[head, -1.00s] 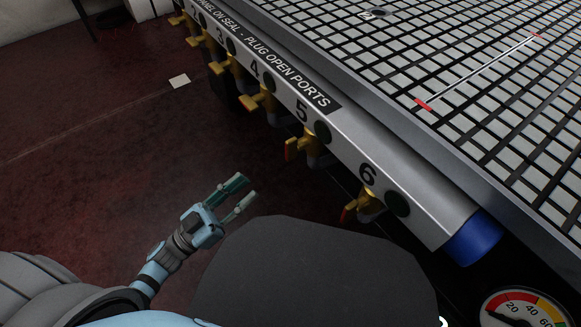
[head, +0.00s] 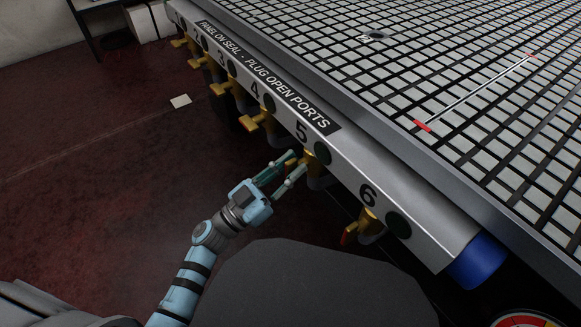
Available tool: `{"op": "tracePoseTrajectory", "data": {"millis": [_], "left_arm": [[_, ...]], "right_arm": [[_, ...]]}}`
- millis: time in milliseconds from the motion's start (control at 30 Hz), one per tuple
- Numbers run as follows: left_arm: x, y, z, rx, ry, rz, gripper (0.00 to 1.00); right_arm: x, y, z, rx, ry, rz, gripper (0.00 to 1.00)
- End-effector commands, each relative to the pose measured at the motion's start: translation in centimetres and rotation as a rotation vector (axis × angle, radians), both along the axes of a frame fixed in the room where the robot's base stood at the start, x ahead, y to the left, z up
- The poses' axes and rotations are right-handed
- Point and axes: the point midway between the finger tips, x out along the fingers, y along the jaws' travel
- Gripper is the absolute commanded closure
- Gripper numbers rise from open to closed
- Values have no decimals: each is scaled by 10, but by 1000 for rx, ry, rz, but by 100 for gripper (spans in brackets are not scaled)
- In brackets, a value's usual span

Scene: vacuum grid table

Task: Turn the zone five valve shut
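The zone five valve (head: 314,160) is a brass valve under the silver rail, below the number 5. Its handle reaches out to the left, and my fingers largely cover it. My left gripper (head: 297,162) has its two fingertips at this handle, one on the far side and one on the near side. The fingers are apart, and I cannot tell whether they touch the handle. My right gripper is not in view.
The zone six valve (head: 367,226) with a red-tipped handle hangs to the right, and the zone four valve (head: 258,122) is to the left. The grid table (head: 440,85) fills the upper right. A blue end cap (head: 478,262) closes the rail.

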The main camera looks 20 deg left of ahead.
Motion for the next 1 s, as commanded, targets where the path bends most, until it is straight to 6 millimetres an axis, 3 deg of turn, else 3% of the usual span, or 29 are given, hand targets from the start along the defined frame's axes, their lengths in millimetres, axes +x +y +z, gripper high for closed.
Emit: {"op": "tracePoseTrajectory", "data": {"millis": [100,567,1000], "left_arm": [[0,0,0,0,0,0,100],[-1,0,0,43,-34,-1,100],[-2,-1,0,293,-240,-1,100]], "right_arm": [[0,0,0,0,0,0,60],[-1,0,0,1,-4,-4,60],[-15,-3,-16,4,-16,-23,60]]}}
